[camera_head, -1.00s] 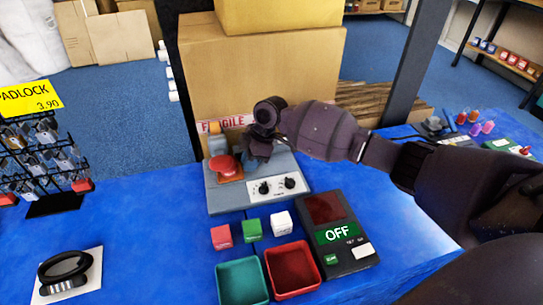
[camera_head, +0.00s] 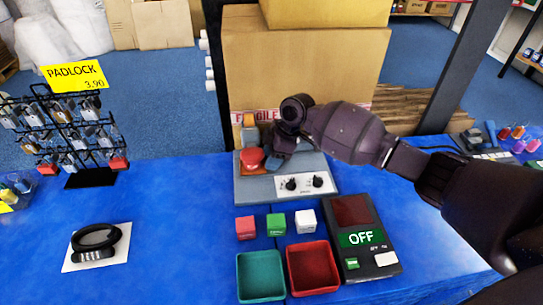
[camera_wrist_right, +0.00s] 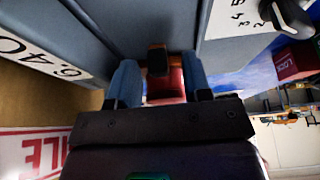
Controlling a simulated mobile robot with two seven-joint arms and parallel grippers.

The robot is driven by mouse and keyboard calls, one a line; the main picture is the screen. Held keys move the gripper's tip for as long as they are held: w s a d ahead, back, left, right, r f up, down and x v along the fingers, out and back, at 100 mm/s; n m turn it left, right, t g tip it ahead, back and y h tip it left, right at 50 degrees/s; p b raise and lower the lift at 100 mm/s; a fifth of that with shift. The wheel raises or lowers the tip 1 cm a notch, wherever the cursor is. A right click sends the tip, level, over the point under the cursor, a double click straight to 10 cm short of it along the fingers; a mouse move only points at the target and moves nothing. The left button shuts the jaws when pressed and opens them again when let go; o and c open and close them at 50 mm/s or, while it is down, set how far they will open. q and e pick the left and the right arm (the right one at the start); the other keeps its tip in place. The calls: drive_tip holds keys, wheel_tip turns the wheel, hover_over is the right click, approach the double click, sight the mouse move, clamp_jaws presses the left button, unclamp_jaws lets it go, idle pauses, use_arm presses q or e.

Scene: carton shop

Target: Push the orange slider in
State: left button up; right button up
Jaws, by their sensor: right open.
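A grey control panel (camera_head: 256,187) stands on the blue table and carries a red button (camera_head: 251,159) and two black knobs. An orange piece (camera_head: 248,119), apparently the slider, shows at its back left corner. My right gripper (camera_head: 272,158) is low over the panel's back, just right of the red button. In the right wrist view its two blue-grey fingers (camera_wrist_right: 160,84) are apart. My left gripper is out of view.
A large carton (camera_head: 310,70) with red-and-white tape stands close behind the panel. Red, green and white cubes, a teal tray (camera_head: 260,297), a red tray (camera_head: 289,270) and a dark OFF box (camera_head: 352,268) sit in front.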

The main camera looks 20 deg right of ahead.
drive_tip(key=p+v, duration=0.2)
drive_tip(key=v, duration=0.8)
drive_tip(key=shift+r, duration=0.35)
drive_tip(key=shift+d, duration=0.15)
